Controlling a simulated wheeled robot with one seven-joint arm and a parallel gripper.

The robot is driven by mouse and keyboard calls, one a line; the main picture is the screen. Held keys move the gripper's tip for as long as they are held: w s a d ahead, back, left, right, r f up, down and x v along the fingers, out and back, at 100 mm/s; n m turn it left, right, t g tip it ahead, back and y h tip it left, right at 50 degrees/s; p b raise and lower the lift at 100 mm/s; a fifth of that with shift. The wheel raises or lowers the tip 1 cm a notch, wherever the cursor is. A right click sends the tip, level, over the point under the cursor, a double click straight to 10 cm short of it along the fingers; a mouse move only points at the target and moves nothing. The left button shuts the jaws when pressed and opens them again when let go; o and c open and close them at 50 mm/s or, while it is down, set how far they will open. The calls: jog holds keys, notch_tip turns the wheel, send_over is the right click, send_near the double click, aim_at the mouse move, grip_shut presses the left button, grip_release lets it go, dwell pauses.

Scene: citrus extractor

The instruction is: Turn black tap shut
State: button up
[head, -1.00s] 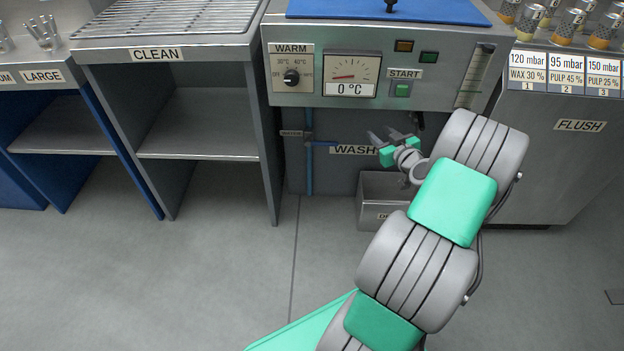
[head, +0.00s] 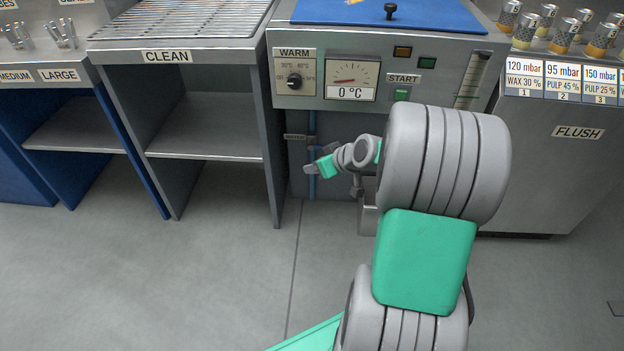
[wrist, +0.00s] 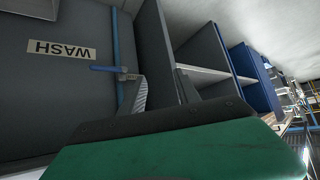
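I cannot make out a black tap in either view now; my arm covers the right part of the wash unit's lower front. A blue pipe (head: 311,128) runs down the left of that front. In the wrist view the pipe (wrist: 116,40) carries a small blue lever (wrist: 104,69) sticking out sideways, near the WASH label (wrist: 58,49). My gripper (head: 312,170), grey with green pads, is in front of the pipe's lower part, below the lever's height. In the wrist view a ridged grey fingertip lies just below the lever. Contact and finger gap are unclear.
The wash unit's panel (head: 440,70) hangs above my gripper, with a dial and START button. A drain box (head: 368,218) stands on the floor, partly behind my arm. The CLEAN rack's side wall (head: 268,150) is close on the left. The floor in front is clear.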

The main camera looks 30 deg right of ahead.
jog(key=shift+g, duration=0.6)
jog(key=s+a, duration=0.1)
jog(key=a, duration=0.1)
jog(key=s+a, duration=0.2)
jog(key=shift+r, duration=0.1)
